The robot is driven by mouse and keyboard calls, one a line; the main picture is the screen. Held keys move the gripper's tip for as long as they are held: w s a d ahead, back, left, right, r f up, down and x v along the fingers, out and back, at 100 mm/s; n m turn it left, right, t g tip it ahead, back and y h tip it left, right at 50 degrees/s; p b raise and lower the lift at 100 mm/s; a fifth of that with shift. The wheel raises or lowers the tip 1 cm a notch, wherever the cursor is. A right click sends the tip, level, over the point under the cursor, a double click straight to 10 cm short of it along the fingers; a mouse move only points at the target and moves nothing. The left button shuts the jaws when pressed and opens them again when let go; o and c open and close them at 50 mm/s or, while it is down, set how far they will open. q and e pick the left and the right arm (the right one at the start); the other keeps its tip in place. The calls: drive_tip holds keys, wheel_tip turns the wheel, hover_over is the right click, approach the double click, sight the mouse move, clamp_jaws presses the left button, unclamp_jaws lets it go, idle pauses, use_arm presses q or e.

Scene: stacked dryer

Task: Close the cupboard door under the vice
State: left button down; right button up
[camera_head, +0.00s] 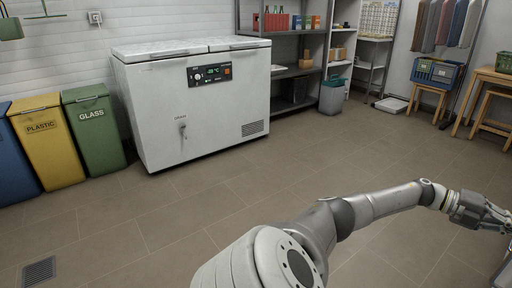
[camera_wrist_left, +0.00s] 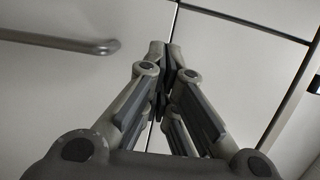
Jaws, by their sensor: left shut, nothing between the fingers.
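In the left wrist view, my left gripper (camera_wrist_left: 167,52) is shut and empty. Its fingertips are in front of pale, flat panels (camera_wrist_left: 235,65) that look like cupboard fronts. A thin dark seam runs up between the panels behind the fingers. A grey bar handle (camera_wrist_left: 60,41) is at the upper left. I cannot tell whether the fingertips touch a panel, or how far any door stands open. In the head view, an arm reaches to the right edge, ending in a gripper (camera_head: 497,215); it appears to be my left. The vice is not in view.
A white chest freezer (camera_head: 215,110) stands at the back, with green (camera_head: 95,125), yellow (camera_head: 48,145) and blue (camera_head: 18,160) bins to its left. Shelves (camera_head: 295,85) and a grey bin (camera_head: 332,97) are beyond it. The tiled floor (camera_head: 150,215) in front is clear.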

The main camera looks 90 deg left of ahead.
idle(0.4)
use_arm(q)
drive_tip(key=v, duration=1.2)
drive_tip(key=shift+d, duration=0.1)
